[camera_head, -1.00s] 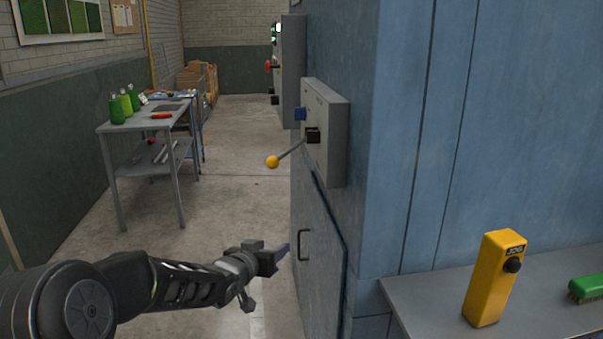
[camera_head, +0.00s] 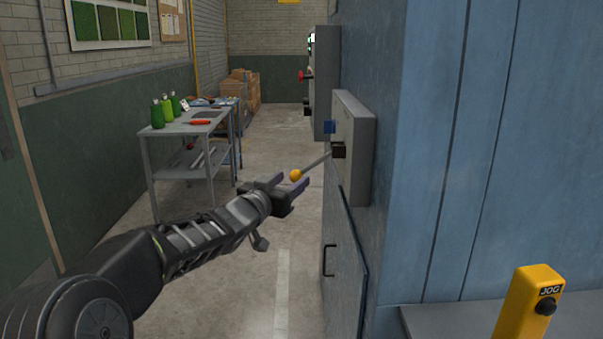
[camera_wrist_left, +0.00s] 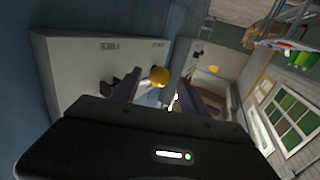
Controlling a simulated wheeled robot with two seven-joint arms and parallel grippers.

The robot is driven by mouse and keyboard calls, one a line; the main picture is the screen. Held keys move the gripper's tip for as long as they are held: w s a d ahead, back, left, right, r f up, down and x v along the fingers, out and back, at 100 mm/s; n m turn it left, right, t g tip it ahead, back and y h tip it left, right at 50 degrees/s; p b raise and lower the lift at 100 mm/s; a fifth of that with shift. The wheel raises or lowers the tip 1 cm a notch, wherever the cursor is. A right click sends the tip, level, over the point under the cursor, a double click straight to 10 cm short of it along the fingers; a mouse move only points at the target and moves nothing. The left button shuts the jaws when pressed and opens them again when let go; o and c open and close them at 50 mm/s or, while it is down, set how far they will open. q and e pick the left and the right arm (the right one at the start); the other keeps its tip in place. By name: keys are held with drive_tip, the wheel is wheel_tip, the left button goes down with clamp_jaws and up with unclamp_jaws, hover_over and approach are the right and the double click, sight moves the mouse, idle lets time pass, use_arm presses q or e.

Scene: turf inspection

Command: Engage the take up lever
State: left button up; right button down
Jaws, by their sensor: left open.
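The take up lever is a thin grey rod (camera_head: 316,163) with a yellow ball knob (camera_head: 295,175). It juts out to the left from a dark pivot block on the grey control box (camera_head: 358,150), which is fixed to the blue machine. My left gripper (camera_head: 291,183) is open, with its purple-grey fingers close around the knob in the head view. In the left wrist view the knob (camera_wrist_left: 159,76) shows between the two fingers, nearer the left one; whether it touches a finger I cannot tell. My right gripper is not in view.
A yellow JOG box (camera_head: 528,302) stands on a grey ledge at lower right. A door with a black handle (camera_head: 328,260) is below the control box. A metal table (camera_head: 178,128) with green bottles stands at the left. The floor between is clear.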

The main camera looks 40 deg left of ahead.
sight(301, 172)
use_arm(q)
drive_tip(key=w, duration=0.4)
drive_tip(key=w+a+p, duration=0.1)
drive_tip(key=w, duration=0.1)
drive_tip(key=shift+w, duration=0.15)
clamp_jaws()
idle(0.4)
drive_tip(key=shift+r, duration=0.2)
idle(0.7)
